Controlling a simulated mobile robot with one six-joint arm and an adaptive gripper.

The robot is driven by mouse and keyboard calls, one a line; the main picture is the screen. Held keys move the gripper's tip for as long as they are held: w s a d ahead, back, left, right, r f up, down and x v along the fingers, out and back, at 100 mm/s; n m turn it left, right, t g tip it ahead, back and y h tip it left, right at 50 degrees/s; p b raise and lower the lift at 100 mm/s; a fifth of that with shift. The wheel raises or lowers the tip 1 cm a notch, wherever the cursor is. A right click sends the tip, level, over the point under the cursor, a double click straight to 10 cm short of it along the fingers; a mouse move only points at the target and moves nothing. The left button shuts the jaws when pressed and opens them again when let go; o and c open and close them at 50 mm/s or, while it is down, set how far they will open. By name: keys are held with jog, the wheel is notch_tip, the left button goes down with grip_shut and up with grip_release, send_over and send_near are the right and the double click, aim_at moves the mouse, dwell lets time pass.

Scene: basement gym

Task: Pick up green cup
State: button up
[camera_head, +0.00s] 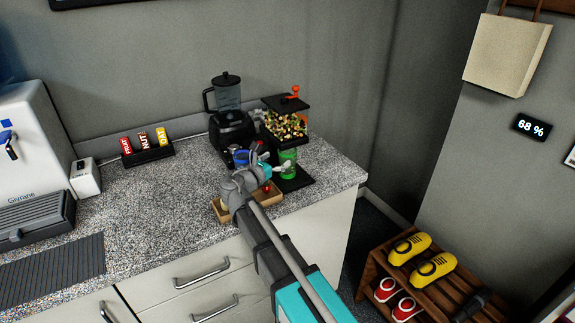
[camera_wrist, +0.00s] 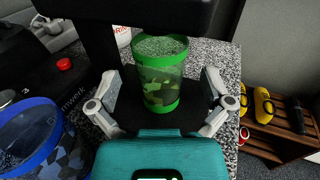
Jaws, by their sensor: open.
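The green cup (camera_wrist: 160,88) has a bright green rim and a camouflage-patterned body. It stands upright on a dark base under a dispenser in the wrist view, and it also shows on the counter in the head view (camera_head: 288,163). My gripper (camera_wrist: 161,100) is open, with one finger on each side of the cup's body. Neither finger clearly touches it. In the head view my gripper (camera_head: 268,166) is at the cup's left, and my arm hides part of the counter.
A blue-rimmed cup (camera_wrist: 32,135) stands close at the left of my gripper. The dispenser (camera_head: 285,125) overhangs the green cup. A blender (camera_head: 230,125) stands behind. A wooden tray (camera_head: 268,197) lies near the counter's front edge. Shoes (camera_head: 437,265) rest on a rack at right.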

aim_at(289, 152)
jog(key=shift+w+d, duration=0.2)
jog(key=shift+w, duration=0.05)
jog(key=shift+x, duration=2.6)
jog(key=shift+f, duration=0.15)
jog(key=c, duration=1)
jog(key=shift+c, duration=0.2)
